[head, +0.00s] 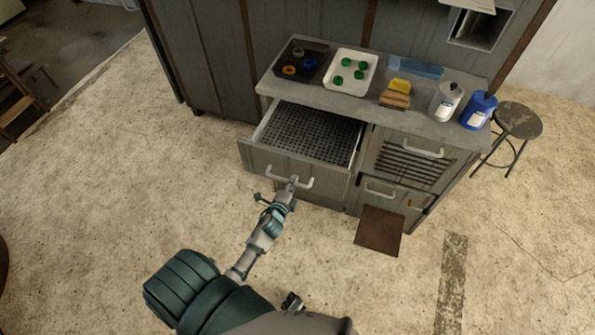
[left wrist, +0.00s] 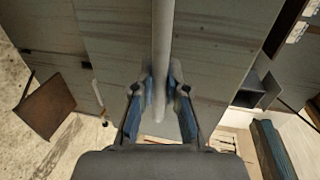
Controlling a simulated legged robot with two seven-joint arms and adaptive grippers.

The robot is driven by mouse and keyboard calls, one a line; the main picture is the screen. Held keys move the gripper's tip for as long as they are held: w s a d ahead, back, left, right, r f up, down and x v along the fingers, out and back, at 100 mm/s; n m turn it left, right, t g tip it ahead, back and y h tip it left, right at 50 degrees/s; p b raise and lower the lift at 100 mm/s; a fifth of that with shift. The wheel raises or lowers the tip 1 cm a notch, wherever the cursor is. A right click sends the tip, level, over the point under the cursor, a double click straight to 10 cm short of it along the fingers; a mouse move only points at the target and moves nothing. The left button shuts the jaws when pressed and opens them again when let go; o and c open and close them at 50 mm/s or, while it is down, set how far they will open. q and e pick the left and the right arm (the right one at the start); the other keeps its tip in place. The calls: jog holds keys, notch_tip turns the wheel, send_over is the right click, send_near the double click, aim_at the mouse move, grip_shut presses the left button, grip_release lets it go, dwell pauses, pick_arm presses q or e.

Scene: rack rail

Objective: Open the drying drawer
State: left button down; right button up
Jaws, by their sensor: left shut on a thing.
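The drying drawer (head: 262,160) stands pulled well out of the left part of the cabinet, its perforated dark floor (head: 310,136) in view and empty. A pale bar handle (head: 309,183) is on its front. My left gripper (head: 292,184) is shut on this handle. In the left wrist view the handle (left wrist: 163,45) runs down between the two fingers (left wrist: 160,92), and the grey drawer front lies behind it. My right gripper is not seen in either view.
The worktop (head: 345,102) holds a dark tray (head: 300,62), a white tray (head: 350,75) with several green rings, a yellow-topped block (head: 397,92), a white bottle (head: 446,102) and a blue bottle (head: 478,110). A stool (head: 518,120) stands right. A brown panel (head: 380,232) sits low in front.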

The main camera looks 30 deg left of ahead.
pick_arm(q)
jog(key=shift+s+a+f, duration=0.15)
jog(key=shift+s+a, duration=0.05)
jog(key=shift+s, duration=0.4)
jog(key=c, duration=1.3)
grip_release()
jog(key=shift+o, duration=0.6)
jog(key=shift+w+a, duration=0.1)
jog(key=shift+a, duration=0.05)
jog(key=v, duration=1.2)
jog(key=shift+f, duration=0.15)
